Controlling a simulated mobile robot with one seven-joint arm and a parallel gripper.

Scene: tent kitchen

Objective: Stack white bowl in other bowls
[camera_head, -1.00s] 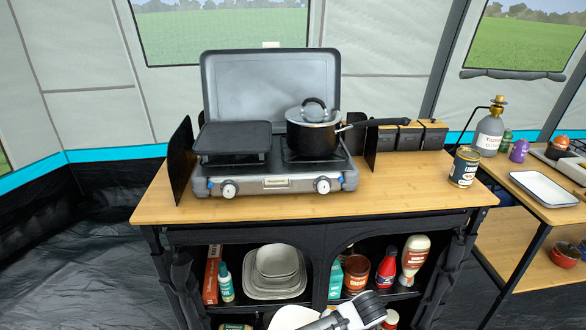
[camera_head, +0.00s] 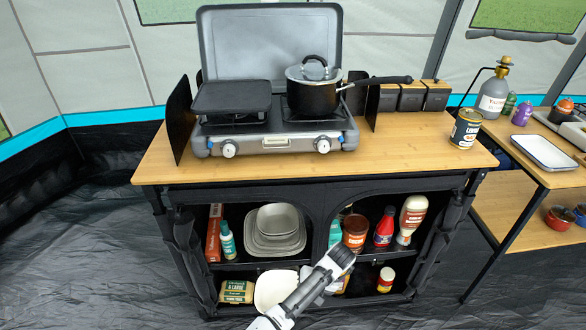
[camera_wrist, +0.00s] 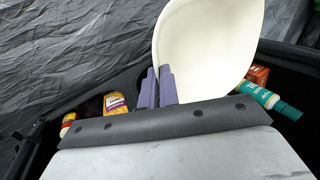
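The white bowl (camera_head: 275,290) is in the lower left compartment of the cabinet, left of my arm. It fills the upper middle of the wrist view (camera_wrist: 215,45), tilted, with its hollow side showing. My gripper (camera_wrist: 159,76) has its two purple fingers close together on either side of the bowl's rim, and it appears shut on it. In the head view my arm hides the fingertips. The other bowls (camera_head: 278,217) are grey-white and nested, standing on square plates (camera_head: 275,248) on the upper left shelf.
Left of the plates stand a teal bottle (camera_head: 226,240) and a red box (camera_head: 214,232). A carton (camera_head: 237,291) is left of the white bowl. Bottles and jars fill the right compartments. The shelf edge and centre divider (camera_head: 320,240) bound the space. The stove (camera_head: 270,135) is on top.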

